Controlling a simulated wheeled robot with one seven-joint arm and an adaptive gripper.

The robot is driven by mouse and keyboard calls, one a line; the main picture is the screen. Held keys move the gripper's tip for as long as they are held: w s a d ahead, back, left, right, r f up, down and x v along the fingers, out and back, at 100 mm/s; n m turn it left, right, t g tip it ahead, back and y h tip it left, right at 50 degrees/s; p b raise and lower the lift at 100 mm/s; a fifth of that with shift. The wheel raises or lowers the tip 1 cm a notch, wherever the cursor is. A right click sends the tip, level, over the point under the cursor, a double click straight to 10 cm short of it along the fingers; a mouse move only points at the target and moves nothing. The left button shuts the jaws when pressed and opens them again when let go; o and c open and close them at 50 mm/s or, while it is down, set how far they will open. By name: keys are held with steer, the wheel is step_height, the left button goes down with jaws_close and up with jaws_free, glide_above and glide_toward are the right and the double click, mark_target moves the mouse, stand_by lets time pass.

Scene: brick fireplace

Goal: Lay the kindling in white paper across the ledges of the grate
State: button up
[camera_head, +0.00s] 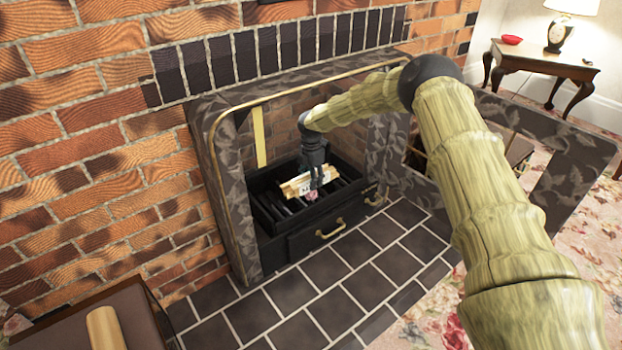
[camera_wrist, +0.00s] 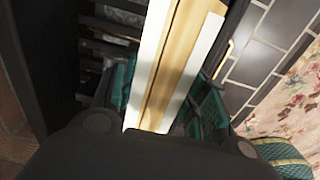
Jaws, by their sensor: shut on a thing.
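The kindling in white paper (camera_head: 308,184) is a pale wooden bundle with a white band. It is inside the fireplace opening, over the black grate (camera_head: 262,205). My gripper (camera_head: 316,184) points down and is shut around the bundle. In the wrist view the kindling (camera_wrist: 172,60) runs lengthwise between the green finger pads, with white strips along its sides. The grate's dark bars (camera_wrist: 105,50) show on the left there. I cannot tell whether the bundle touches the ledges or hangs just above them.
A patterned surround with an open door panel (camera_head: 560,140) frames the opening. A drawer with a brass handle (camera_head: 330,229) is below the grate. Dark hearth tiles (camera_head: 335,300) lie clear in front. A box with a wooden roll (camera_head: 104,328) is at lower left.

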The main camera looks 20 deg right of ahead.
steer(key=shift+f, duration=0.5)
steer(key=o, duration=1.2)
steer(key=shift+r, duration=0.7)
steer(key=r, duration=0.2)
steer(key=s+r+p, duration=0.1)
steer(key=r, duration=0.1)
steer(key=shift+d+r, duration=0.15)
steer(key=shift+d, duration=0.05)
steer(key=s+d+r+p, duration=0.1)
steer(key=s+d+p, duration=0.2)
steer(key=s+p, duration=0.5)
steer(key=s+d+r+p, duration=0.1)
steer(key=s+d+p, duration=0.2)
steer(key=s+p, duration=0.5)
steer(key=s+a+r+m+p, duration=0.3)
steer(key=a+r+p, duration=0.1)
steer(key=r, duration=0.2)
steer(key=s+a+r+m+p, duration=0.3)
steer(key=a+r+m+p, duration=0.1)
steer(key=r, duration=0.3)
steer(key=shift+s+a+r, duration=0.15)
steer(key=shift+s+a, duration=0.1)
steer(key=shift+a, duration=0.5)
